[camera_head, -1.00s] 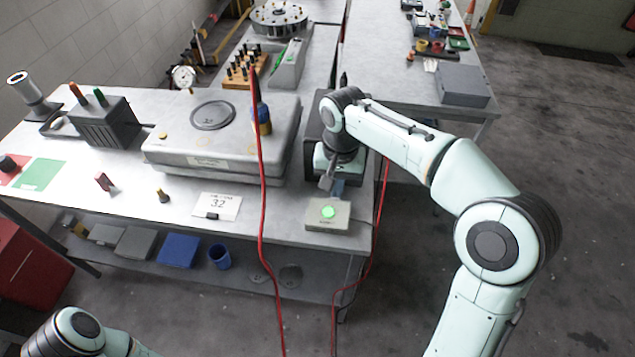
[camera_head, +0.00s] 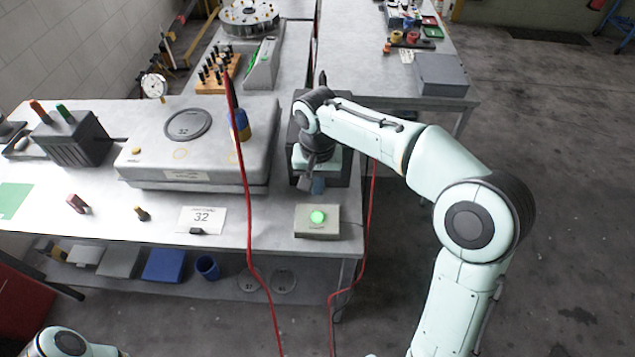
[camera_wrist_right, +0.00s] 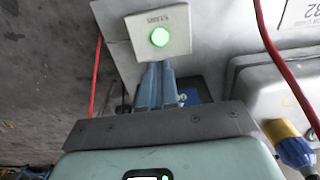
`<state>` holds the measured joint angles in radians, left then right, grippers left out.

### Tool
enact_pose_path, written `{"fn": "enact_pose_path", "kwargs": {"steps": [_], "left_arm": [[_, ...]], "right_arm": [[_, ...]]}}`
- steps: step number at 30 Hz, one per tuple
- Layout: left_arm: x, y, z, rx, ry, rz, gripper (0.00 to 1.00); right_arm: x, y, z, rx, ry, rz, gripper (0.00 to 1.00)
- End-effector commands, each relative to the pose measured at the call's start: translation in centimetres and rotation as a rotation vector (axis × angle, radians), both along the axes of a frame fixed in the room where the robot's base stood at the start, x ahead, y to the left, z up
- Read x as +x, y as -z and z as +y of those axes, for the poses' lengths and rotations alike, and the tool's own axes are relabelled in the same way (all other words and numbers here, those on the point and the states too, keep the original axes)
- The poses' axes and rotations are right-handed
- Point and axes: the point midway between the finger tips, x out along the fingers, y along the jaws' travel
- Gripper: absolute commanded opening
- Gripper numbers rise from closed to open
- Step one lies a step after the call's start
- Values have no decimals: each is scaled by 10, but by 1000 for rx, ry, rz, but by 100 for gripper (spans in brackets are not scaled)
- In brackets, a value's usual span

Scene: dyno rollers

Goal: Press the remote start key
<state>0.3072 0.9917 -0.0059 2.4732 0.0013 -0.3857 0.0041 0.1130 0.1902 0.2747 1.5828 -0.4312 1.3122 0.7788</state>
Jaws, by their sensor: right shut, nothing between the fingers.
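The remote start key is a small pale box (camera_head: 302,229) with a round, glowing green button (camera_head: 318,217), on the near right corner of the workbench. In the right wrist view the green button (camera_wrist_right: 160,36) is just beyond the fingertips. My right gripper (camera_head: 318,188) is shut and empty, its blue-grey fingers just behind the box in the head view. The fingers (camera_wrist_right: 158,66) also show side by side in the wrist view. A gap to the button shows; I cannot tell their height above it. Only part of my left arm shows at the bottom left; its gripper is out of view.
A large grey machine cover (camera_head: 210,150) stands left of the arm, and a dark box (camera_head: 333,176) is behind the gripper. Red cables hang in front of the bench and right of the box. A card marked 32 (camera_head: 202,217) lies to the left.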

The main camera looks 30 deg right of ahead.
Motion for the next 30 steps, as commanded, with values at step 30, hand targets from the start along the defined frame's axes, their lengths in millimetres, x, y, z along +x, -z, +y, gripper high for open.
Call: {"fn": "enact_pose_path", "kwargs": {"steps": [30], "left_arm": [[-8,13,0,0,0,9,0]], "right_arm": [[0,104,0,1,0,-1,0]]}}
